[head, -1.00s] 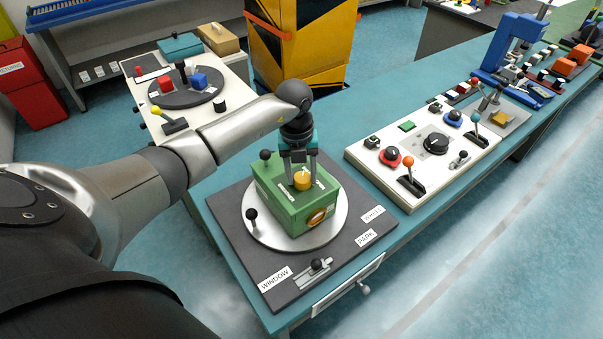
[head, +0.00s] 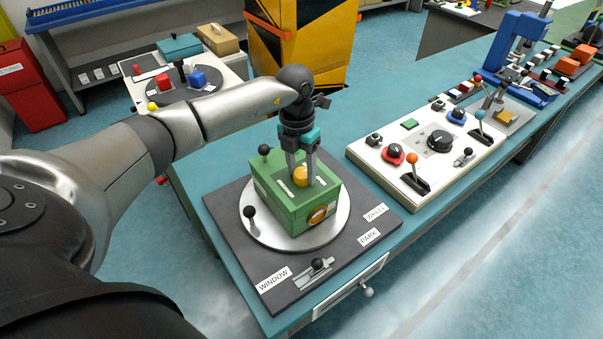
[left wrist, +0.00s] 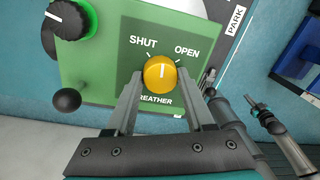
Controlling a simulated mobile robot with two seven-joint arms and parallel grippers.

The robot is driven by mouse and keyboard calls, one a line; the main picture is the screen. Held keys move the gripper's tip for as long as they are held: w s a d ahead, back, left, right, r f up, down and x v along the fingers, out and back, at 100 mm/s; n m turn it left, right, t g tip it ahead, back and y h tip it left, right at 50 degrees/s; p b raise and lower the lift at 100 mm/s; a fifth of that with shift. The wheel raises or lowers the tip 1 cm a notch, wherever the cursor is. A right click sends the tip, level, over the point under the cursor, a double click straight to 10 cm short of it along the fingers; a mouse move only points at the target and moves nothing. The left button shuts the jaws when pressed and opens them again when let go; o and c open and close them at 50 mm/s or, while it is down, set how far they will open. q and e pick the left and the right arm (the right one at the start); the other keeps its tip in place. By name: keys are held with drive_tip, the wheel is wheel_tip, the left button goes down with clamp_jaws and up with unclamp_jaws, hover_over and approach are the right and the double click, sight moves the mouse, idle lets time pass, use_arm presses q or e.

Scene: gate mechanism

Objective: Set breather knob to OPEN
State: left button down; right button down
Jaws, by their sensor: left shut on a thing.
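The yellow breather knob (head: 300,175) is on top of the green box (head: 290,205). In the left wrist view the knob (left wrist: 160,74) has a white pointer line pointing up, between the SHUT label (left wrist: 143,41) and the OPEN label (left wrist: 187,52). The BREATHER label (left wrist: 155,100) below it is partly hidden by a finger. My left gripper (head: 301,178) comes down from above with one finger on each side of the knob, shut on it; the fingers (left wrist: 161,78) also show in the left wrist view.
The box stands on a round silver plate (head: 322,234) on a dark base (head: 345,255). A white control panel (head: 400,180) with levers stands to the right, with bare teal table between.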

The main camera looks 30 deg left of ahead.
sight(301, 169)
use_arm(q)
drive_tip(key=m+b, duration=0.2)
drive_tip(key=m, duration=0.3)
drive_tip(key=shift+w+m+b, duration=0.1)
drive_tip(key=shift+m+b, duration=0.2)
drive_tip(key=shift+b, duration=0.1)
drive_tip(key=m+b, duration=0.2)
drive_tip(key=m, duration=0.2)
drive_tip(key=shift+m+g, duration=0.3)
drive_tip(key=shift+c, duration=1.4)
unclamp_jaws()
wheel_tip(301, 169, up, 15)
drive_tip(key=shift+w+a+r, duration=0.15)
drive_tip(key=shift+w+a, duration=0.15)
drive_tip(key=shift+w, duration=0.1)
